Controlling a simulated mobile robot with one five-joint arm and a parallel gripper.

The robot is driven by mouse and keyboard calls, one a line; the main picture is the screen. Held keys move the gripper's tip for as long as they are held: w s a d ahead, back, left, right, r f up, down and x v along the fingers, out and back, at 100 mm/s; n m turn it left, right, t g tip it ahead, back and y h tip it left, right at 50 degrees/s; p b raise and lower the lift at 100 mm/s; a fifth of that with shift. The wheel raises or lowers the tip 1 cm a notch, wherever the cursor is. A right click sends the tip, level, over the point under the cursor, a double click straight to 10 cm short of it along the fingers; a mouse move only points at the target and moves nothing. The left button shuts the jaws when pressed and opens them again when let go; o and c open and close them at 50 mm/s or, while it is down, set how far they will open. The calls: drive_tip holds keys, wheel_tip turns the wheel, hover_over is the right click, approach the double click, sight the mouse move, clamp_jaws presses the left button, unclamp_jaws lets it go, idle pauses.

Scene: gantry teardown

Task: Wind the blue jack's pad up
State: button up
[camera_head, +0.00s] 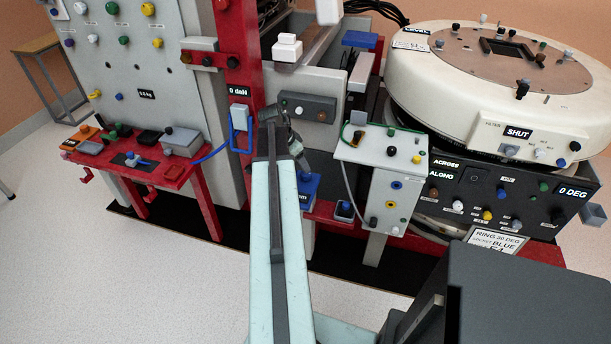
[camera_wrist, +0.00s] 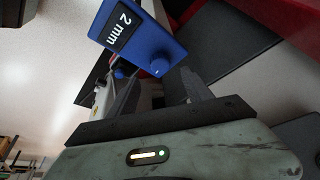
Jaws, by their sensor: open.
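The blue jack (camera_wrist: 152,42) shows in the wrist view as a blue block with a black label reading "2 mm". A rounded blue knob (camera_wrist: 124,68) shows at its lower edge. In the head view the jack (camera_head: 309,187) is partly hidden behind my arm, low beside the red frame. My gripper (camera_wrist: 160,85) is open, its two dark fingers pointing toward the jack's lower edge. I see nothing held between them. I cannot tell whether a finger touches the jack. In the head view my gripper is mostly hidden behind my arm. The jack's pad is not clearly visible.
A white control box (camera_head: 382,170) stands just right of the jack. A red beam (camera_wrist: 290,22) and dark surfaces lie close at the right in the wrist view. A large white ring unit (camera_head: 500,85) stands at the right. Open floor (camera_head: 130,285) lies at the front left.

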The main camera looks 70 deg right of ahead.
sight(306, 175)
drive_tip(key=b+x, duration=0.7)
drive_tip(key=x, duration=0.1)
drive_tip(key=shift+w+a, duration=0.1)
drive_tip(key=shift+r, duration=0.1)
clamp_jaws()
